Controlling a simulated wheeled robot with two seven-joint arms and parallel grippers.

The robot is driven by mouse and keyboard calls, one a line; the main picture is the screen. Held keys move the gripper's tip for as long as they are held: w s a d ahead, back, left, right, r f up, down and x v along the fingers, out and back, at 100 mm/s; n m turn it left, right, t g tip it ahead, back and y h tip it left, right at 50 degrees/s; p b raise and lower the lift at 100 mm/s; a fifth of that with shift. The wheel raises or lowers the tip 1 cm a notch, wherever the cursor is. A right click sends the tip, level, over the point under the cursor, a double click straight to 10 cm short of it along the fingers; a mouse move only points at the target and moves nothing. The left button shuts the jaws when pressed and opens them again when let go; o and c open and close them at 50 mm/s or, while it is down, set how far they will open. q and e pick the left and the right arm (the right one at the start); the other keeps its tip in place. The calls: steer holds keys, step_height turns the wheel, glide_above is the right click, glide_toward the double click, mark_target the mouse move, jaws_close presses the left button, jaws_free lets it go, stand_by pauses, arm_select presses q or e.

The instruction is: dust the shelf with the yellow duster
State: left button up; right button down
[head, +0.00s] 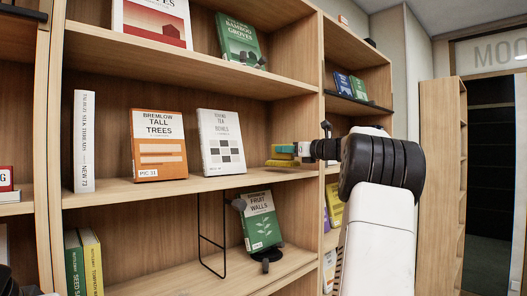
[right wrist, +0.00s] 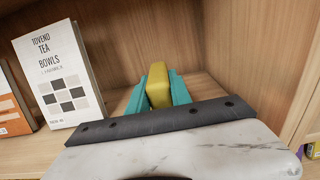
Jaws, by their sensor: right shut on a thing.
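The yellow duster (head: 281,162) is at the right end of the middle shelf (head: 235,183), just above or touching the board; I cannot tell which. My right gripper (head: 290,152) reaches in from the right and is shut on the duster. In the right wrist view the teal fingers of the gripper (right wrist: 158,92) clasp both sides of the yellow duster (right wrist: 158,72), which points toward the back panel. The fingers hide part of it. My left gripper is not in view.
The white Tea Bowls book (head: 221,142) stands left of the duster, with a gap between. The Tall Trees book (head: 158,145) and a white spine-out book (head: 84,141) stand farther left. An upright panel (right wrist: 304,95) closes the shelf's right side. The green Fruit Walls book (head: 261,221) stands below.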

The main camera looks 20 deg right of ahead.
steer(key=v, duration=1)
steer(key=shift+s+d, duration=0.15)
steer(key=shift+s, duration=0.2)
stand_by(0.4)
